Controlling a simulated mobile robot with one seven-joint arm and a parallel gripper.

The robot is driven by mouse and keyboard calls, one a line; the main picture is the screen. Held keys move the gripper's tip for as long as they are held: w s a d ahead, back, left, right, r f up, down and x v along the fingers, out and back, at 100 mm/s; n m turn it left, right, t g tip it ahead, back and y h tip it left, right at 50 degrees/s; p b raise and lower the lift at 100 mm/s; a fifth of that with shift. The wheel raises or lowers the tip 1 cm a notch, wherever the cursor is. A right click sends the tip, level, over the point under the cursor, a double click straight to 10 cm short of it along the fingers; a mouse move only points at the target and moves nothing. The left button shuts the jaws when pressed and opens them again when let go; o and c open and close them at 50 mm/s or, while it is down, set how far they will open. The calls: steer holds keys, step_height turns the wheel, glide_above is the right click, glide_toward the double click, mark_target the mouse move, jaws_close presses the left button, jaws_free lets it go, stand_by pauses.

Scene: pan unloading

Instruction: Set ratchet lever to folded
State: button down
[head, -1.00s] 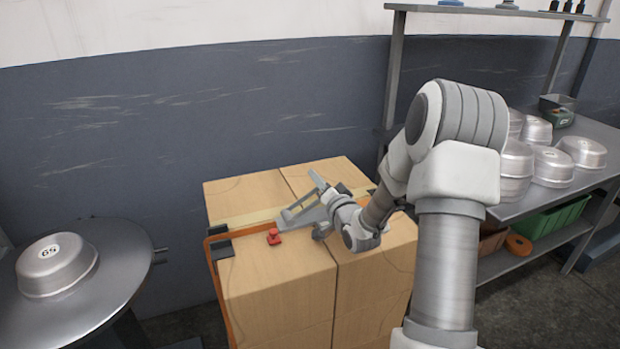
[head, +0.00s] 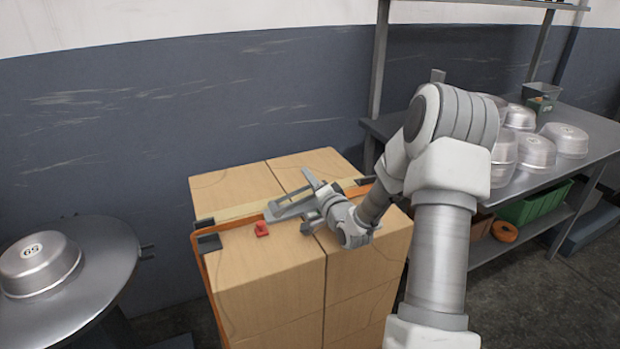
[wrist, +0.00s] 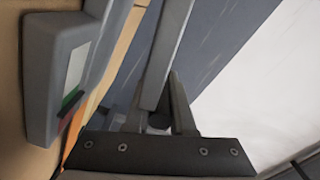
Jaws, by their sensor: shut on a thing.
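The grey ratchet (head: 290,205) sits on the orange strap across the top of the stacked cartons. Its lever (wrist: 168,50) is a plain grey bar in the wrist view. My gripper (wrist: 155,118) has its dark fingers on either side of the bar and is shut on it. The grey ratchet housing (wrist: 62,75), with a green and red mark, stands at the left of that view. In the head view my gripper (head: 318,199) is at the ratchet, partly hiding it. The lever stands raised at a slant there; its exact angle is hard to tell.
A red piece (head: 262,229) lies on the carton top (head: 255,258) in front of the ratchet. Dark edge protectors (head: 208,243) sit under the strap. A round metal table (head: 110,265) with a pan is at left. A bench (head: 500,205) with several pans is at right.

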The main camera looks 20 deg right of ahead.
steer(key=c, duration=0.8)
jaws_free()
steer(key=shift+o, duration=0.2)
steer(key=s+p, duration=0.3)
steer(key=s, duration=1.4)
steer(key=shift+s, duration=0.2)
steer(key=shift+c, duration=0.2)
